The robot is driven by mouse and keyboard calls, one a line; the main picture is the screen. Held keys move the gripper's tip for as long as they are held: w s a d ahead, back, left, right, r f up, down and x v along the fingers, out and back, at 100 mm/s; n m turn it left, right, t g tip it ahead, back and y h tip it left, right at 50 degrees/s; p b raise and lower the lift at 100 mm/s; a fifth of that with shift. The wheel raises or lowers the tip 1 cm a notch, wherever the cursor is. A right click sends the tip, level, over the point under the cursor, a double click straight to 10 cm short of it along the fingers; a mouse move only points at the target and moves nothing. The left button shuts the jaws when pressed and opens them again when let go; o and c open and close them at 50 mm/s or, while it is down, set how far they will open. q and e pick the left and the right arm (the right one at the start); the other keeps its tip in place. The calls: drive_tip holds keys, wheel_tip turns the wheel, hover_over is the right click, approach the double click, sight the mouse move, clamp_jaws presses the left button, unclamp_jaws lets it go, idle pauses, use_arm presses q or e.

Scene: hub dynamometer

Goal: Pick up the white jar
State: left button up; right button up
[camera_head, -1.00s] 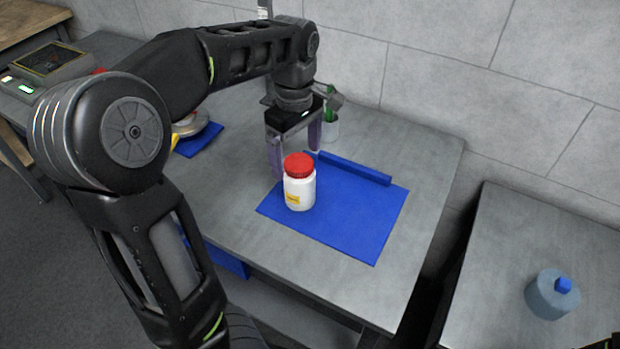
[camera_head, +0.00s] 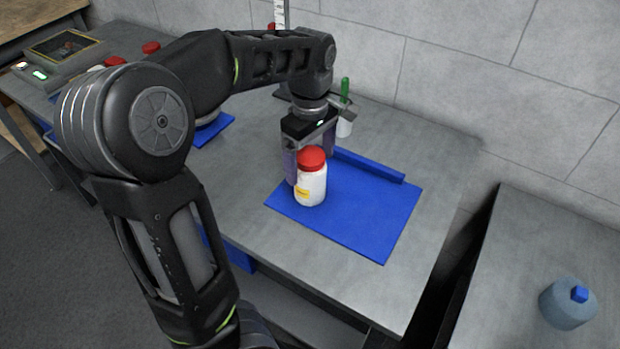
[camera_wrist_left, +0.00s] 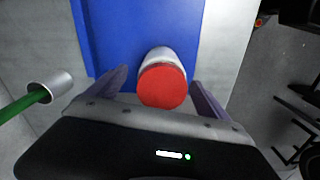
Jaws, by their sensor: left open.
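The white jar (camera_head: 312,188) with a red lid and a yellow label stands upright on a blue mat (camera_head: 370,220) on the grey table. My left gripper (camera_head: 310,168) points down just behind the jar, its fingers apart on either side of it. In the left wrist view the jar's red lid (camera_wrist_left: 162,86) lies between the two spread fingertips (camera_wrist_left: 158,84), with a gap on each side. The left gripper is open and holds nothing. The right gripper is not in view.
A blue bar (camera_head: 368,166) edges the back of the mat. A small cup with a green-handled tool (camera_head: 345,92) stands behind the gripper. A grey-blue container with a blue knob (camera_head: 567,304) stands on a separate table at right. The table's right side is clear.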

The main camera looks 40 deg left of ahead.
use_arm(q)
wheel_tip(320, 180, down, 5)
drive_tip(key=shift+s+f, duration=0.1)
drive_tip(key=shift+s, duration=0.05)
idle(0.5)
drive_tip(key=shift+c, duration=0.2)
clamp_jaws()
idle(1.1)
